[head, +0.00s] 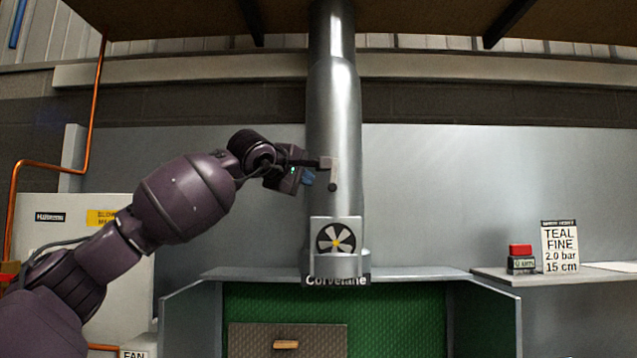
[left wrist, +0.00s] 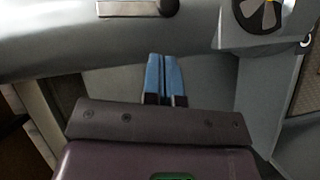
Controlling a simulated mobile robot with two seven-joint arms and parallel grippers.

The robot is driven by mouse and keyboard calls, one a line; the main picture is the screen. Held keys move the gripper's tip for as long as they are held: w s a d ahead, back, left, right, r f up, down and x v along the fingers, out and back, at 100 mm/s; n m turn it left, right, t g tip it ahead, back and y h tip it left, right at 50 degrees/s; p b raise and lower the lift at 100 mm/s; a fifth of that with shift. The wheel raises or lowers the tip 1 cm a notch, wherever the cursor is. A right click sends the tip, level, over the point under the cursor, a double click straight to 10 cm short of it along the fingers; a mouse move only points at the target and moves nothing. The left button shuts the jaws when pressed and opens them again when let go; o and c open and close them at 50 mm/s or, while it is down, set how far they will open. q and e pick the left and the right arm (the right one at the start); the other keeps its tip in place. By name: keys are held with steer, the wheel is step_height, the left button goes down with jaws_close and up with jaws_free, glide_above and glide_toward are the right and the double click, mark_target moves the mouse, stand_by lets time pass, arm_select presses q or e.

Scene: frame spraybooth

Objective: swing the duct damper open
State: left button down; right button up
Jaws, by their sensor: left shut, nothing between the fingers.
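The grey metal duct (head: 334,110) rises vertically above the booth and runs sideways across the top of the left wrist view (left wrist: 60,45). The damper lever (head: 333,172) is a pale bar on the duct, pointing down to a dark knob at its lower end. In the left wrist view the lever (left wrist: 128,8) is at the top edge, partly cut off. My left gripper (head: 309,178) is just left of the lever, apart from it. Its blue fingers (left wrist: 162,60) are together and empty. My right gripper is out of view.
A fan plate (head: 338,238) is on the duct below the lever. The green-lined booth (head: 400,310) opens beneath, with a drawer-like brown panel (head: 255,340). A side shelf (head: 570,277) holds a sign (head: 560,247) and a red-and-black block (head: 521,258). Wall right of the duct is clear.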

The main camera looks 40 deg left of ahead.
mark_target(334, 174)
arm_select(q)
steer(key=shift+w+d+f, duration=0.25)
steer(key=shift+w+d, duration=0.3)
steer(key=shift+w, duration=0.1)
steer(key=shift+w+d+f, duration=0.2)
steer(key=shift+w+d, duration=0.35)
steer(key=shift+w, duration=0.1)
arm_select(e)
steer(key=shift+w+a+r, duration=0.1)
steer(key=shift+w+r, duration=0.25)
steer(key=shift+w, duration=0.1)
